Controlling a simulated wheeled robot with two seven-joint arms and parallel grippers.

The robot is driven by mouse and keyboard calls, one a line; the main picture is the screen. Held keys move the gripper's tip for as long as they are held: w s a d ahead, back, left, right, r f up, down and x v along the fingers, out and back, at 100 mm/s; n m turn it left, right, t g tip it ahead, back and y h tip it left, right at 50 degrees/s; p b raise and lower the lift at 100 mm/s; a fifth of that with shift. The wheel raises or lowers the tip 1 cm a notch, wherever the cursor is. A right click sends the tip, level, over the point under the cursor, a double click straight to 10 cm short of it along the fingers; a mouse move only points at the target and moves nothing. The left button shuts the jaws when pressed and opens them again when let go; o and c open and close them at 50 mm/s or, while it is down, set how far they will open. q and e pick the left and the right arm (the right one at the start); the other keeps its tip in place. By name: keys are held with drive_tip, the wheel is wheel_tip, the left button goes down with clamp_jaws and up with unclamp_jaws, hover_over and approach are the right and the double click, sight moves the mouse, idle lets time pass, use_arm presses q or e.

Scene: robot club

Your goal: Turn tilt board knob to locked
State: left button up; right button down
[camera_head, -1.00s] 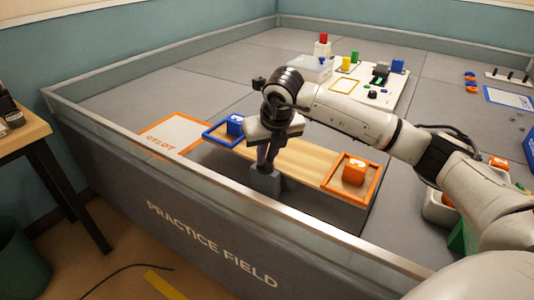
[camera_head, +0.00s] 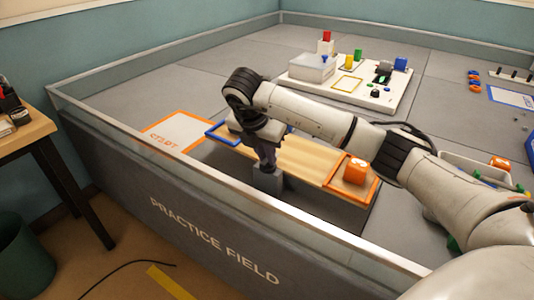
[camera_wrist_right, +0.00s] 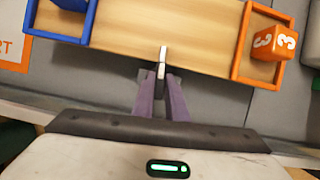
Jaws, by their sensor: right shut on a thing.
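The tilt board (camera_head: 308,158) is a wooden plank with a blue-framed tray (camera_head: 222,137) at its left end and an orange-framed tray (camera_head: 370,190) at its right end. It stands inside the field near the front wall. My right gripper (camera_head: 267,166) points down at the board's front middle, above a grey block (camera_head: 267,180). In the right wrist view its purple fingers (camera_wrist_right: 161,88) are shut on the small pale knob (camera_wrist_right: 163,55) at the board's edge. The fingers hide part of the knob, and its lock marking cannot be read. My left gripper is not in view.
An orange numbered cube (camera_head: 356,171) sits in the orange tray. A blue cube (camera_wrist_right: 72,4) shows partly in the blue tray. The field's front wall (camera_head: 230,201) runs close in front. A white board with coloured parts (camera_head: 350,87) lies farther back.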

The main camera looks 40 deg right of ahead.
drive_tip(key=shift+m, duration=0.5)
drive_tip(key=c, duration=1.8)
unclamp_jaws()
drive_tip(key=shift+o, duration=0.2)
drive_tip(key=p+v, duration=0.2)
drive_tip(key=v, duration=0.8)
drive_tip(key=shift+w+r+p, duration=0.15)
drive_tip(key=shift+r+p, duration=0.05)
drive_tip(key=shift+p, duration=0.15)
drive_tip(key=shift+a, duration=0.15)
